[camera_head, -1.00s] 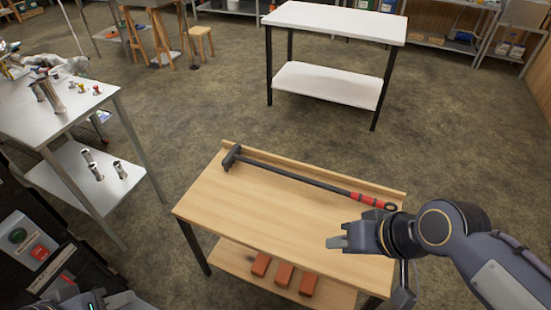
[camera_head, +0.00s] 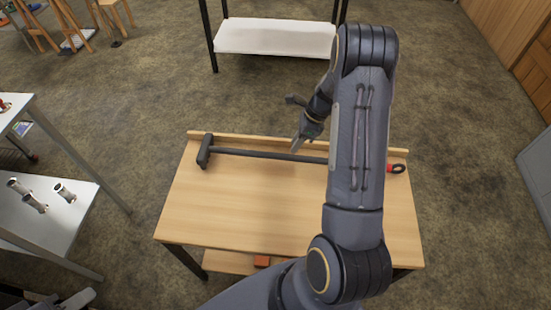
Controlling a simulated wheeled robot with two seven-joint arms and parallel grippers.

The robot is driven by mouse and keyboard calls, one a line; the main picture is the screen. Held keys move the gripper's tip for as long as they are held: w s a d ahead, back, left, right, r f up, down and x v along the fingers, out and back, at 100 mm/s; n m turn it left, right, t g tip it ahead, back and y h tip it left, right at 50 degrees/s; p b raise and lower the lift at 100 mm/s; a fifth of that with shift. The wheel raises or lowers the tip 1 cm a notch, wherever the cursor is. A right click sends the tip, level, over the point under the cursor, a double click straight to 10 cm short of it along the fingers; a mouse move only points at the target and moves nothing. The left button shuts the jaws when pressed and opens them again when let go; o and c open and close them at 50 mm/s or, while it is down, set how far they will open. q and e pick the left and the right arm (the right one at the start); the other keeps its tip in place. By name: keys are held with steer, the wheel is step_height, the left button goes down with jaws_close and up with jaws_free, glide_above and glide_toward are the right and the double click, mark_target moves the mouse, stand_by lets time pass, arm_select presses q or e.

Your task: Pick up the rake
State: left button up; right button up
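The rake (camera_head: 265,154) lies along the back of the wooden table (camera_head: 230,210), near its raised back edge. Its dark head is at the left end and its dark shaft runs right. My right arm hides part of the shaft and most of the red grip, whose looped end shows at the right. My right gripper (camera_head: 296,122) is open and empty, its fingers spread over the back edge beside the middle of the shaft. I cannot tell how high it is above the rake, and it does not hold it. My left gripper is not in view.
A red brick (camera_head: 262,261) shows on the lower shelf. A metal table (camera_head: 80,225) with several metal cylinders stands at the left. A white-shelved table (camera_head: 270,37) stands behind. The left of the wooden tabletop is clear, as is the floor between.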

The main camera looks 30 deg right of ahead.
mark_target(289, 155)
steer(key=x, duration=0.8)
steer(key=shift+d, duration=0.2)
jaws_close()
